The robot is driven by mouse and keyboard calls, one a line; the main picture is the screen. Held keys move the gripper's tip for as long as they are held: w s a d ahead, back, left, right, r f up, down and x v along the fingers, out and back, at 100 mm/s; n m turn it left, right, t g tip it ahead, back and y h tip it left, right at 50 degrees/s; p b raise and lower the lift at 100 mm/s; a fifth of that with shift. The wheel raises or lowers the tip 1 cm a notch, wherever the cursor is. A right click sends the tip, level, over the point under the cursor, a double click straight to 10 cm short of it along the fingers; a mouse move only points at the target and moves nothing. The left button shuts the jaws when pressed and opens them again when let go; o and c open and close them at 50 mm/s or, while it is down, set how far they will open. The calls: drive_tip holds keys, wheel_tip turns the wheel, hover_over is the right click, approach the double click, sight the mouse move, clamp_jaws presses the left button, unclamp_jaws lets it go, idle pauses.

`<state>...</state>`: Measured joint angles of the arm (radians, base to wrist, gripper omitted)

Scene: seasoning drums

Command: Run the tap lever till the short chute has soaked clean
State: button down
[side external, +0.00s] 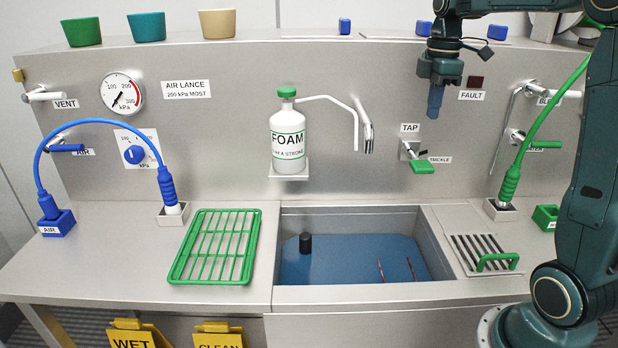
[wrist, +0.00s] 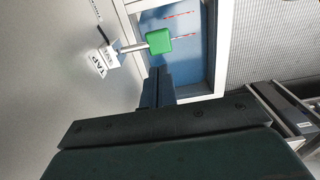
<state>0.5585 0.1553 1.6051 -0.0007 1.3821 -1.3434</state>
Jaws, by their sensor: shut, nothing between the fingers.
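The tap lever (side external: 422,166) is a green paddle on a short metal stem, fixed to the steel back panel under the TAP label. It also shows in the wrist view (wrist: 160,41), with the sink beyond it. My gripper (side external: 434,112) points down in front of the panel, above the lever and apart from it. Its fingers are shut with nothing between them; they also show in the wrist view (wrist: 158,75). The sink (side external: 290,215) has a blue inside, with a dark cylinder (side external: 305,243) at its left and two thin red marks at its right. I cannot make out a short chute.
A white FOAM bottle (side external: 288,140) stands on a bracket left of the tap. A green rack (side external: 215,246) lies left of the sink, and a slotted drain with a green handle (side external: 497,262) lies right. Blue and green hoses arch at either side. The air above the sink is clear.

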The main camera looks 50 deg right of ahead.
sight(424, 165)
wheel_tip(424, 165, down, 11)
drive_tip(key=shift+f, duration=0.15)
idle(0.4)
idle(0.4)
drive_tip(key=shift+s+a+f+t+h, duration=0.2)
drive_tip(key=shift+f+t+h, duration=0.25)
drive_tip(key=shift+f, duration=0.15)
drive_tip(key=shift+s+a+f+t+h, duration=0.1)
drive_tip(key=shift+s+f+t+h, duration=0.05)
drive_tip(key=shift+f+t+h, duration=0.35)
drive_tip(key=shift+s+a+f, duration=0.1)
drive_tip(key=shift+a+f, duration=0.05)
drive_tip(key=shift+f, duration=1.15)
drive_tip(key=shift+s, duration=0.1)
idle(4.1)
